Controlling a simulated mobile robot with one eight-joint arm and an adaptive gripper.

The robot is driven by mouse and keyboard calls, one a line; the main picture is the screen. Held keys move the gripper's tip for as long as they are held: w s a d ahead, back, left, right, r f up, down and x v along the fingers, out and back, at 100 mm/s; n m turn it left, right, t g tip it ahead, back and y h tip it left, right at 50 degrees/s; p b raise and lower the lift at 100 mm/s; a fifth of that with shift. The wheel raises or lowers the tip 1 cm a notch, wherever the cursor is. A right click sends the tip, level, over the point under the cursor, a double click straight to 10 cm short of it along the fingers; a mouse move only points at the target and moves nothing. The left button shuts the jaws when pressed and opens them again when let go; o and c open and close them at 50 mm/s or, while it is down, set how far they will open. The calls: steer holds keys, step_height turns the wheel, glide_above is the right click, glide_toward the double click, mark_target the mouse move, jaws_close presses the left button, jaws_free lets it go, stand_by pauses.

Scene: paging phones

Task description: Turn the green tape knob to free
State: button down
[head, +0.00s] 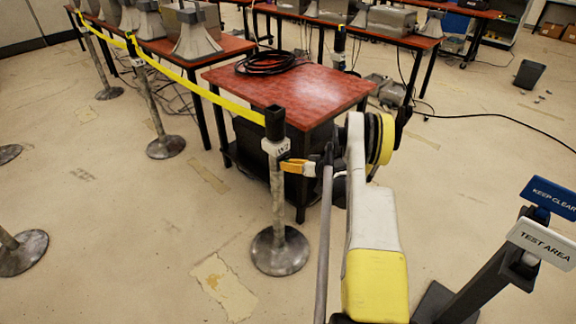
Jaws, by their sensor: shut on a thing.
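A grey metal stanchion post (279,205) stands at the near corner of a red-topped table. It has a black head (275,122) with yellow tape (215,98) running off to the left, and a pale labelled collar (274,147) below the head. My gripper (290,166), with orange-yellow parts, reaches in from the right and meets the post just below the collar. It is shut on a small part there, at the place of the tape knob. The gripper hides this part; I see no green on it and cannot tell which way it is turned.
The red-topped table (312,92) behind the post carries a coiled black cable (265,62). More posts with round bases (166,146) stand to the left. Signs reading "KEEP CLEAR" (553,196) and "TEST AREA" (541,243) stand at right. The floor in front is mostly clear.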

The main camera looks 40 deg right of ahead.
mark_target(284, 143)
steer(key=n+h, duration=0.2)
steer(key=n, duration=0.1)
steer(key=shift+a+n+h, duration=0.1)
steer(key=shift+n+h, duration=0.2)
steer(key=shift+n, duration=0.1)
steer(key=n+h, duration=0.2)
steer(key=n, duration=0.1)
steer(key=shift+n+t, duration=0.4)
steer(key=shift+h, duration=0.4)
steer(key=c, duration=1.2)
jaws_free()
step_height(284, 143, up, 10)
